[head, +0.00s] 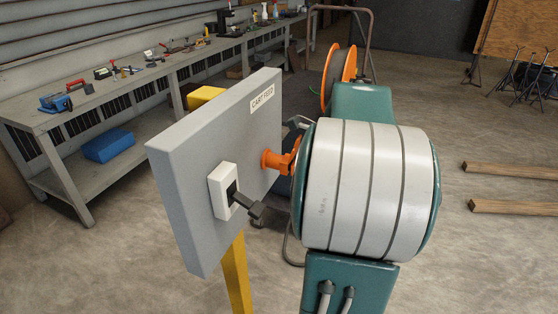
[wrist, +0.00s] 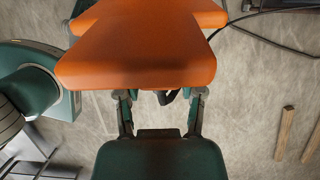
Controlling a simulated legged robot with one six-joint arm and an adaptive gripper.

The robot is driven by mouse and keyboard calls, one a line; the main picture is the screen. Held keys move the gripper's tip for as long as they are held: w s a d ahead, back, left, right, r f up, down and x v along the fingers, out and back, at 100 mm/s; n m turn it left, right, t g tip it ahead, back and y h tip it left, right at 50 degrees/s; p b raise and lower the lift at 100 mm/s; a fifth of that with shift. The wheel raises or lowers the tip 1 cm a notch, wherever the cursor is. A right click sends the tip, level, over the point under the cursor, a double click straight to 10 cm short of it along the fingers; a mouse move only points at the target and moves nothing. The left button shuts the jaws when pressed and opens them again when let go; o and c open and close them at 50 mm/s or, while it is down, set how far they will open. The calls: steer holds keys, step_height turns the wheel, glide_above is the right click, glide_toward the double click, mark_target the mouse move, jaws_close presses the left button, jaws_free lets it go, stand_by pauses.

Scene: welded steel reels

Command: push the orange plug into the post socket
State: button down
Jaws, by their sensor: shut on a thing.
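A grey panel (head: 220,165) marked CART FEED stands on a yellow post (head: 236,275). An orange round fitting (head: 272,160) sits against the panel's right part, with more orange behind it beside my arm. I cannot tell where plug and socket meet there. A white box (head: 222,192) with a dark lever-like piece is on the panel's near part. In the wrist view the orange plug (wrist: 140,45) is large and covers the fingertips of my gripper (wrist: 160,98), which is shut on it. My arm hides the gripper in the head view.
A grey workbench (head: 150,75) with tools runs along the left wall. An orange reel (head: 338,75) stands behind my arm. Wooden beams (head: 512,170) lie on the floor at right. A dark cable (wrist: 265,35) runs across the floor. The floor at front right is clear.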

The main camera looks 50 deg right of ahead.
steer(key=shift+w, duration=0.25)
steer(key=shift+c, duration=0.7)
jaws_free()
steer(key=shift+a, duration=0.1)
steer(key=shift+o, duration=0.7)
